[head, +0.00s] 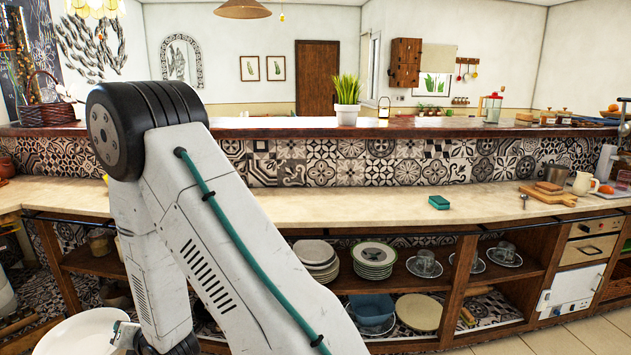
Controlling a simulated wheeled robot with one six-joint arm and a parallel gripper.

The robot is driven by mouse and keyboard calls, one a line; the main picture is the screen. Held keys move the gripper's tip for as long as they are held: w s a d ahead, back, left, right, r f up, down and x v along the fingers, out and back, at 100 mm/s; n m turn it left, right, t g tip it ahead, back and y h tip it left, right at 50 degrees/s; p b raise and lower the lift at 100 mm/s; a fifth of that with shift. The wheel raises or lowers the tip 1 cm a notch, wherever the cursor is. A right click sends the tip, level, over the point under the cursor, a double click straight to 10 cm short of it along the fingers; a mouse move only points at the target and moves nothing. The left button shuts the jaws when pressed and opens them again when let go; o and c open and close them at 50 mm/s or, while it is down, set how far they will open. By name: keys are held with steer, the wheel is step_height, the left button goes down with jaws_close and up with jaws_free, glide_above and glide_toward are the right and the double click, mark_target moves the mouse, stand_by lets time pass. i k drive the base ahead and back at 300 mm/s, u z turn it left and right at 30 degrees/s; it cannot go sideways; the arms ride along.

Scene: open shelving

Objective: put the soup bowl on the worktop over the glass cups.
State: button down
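A white round dish (75,334), which looks like the soup bowl, is at the bottom left, cut off by the frame edge. My gripper (124,336) is at its right rim and appears shut on it, holding it in front of the shelving and below worktop height; the fingertips are largely hidden. The glass cups (425,262) stand upside down on saucers on the upper shelf right of centre, with more glass cups (504,251) beyond the wooden post. The beige worktop (400,209) runs above them.
A green sponge (439,202) lies on the worktop above the cups, with clear surface around it. A cutting board (547,194) and cream jug (584,184) stand farther right. Plate stacks (374,258) and a blue bowl (373,308) are on the shelves below.

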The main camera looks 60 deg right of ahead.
mark_target(495, 199)
steer(key=z, duration=2.85)
steer(key=i, duration=0.15)
steer(key=z, duration=0.2)
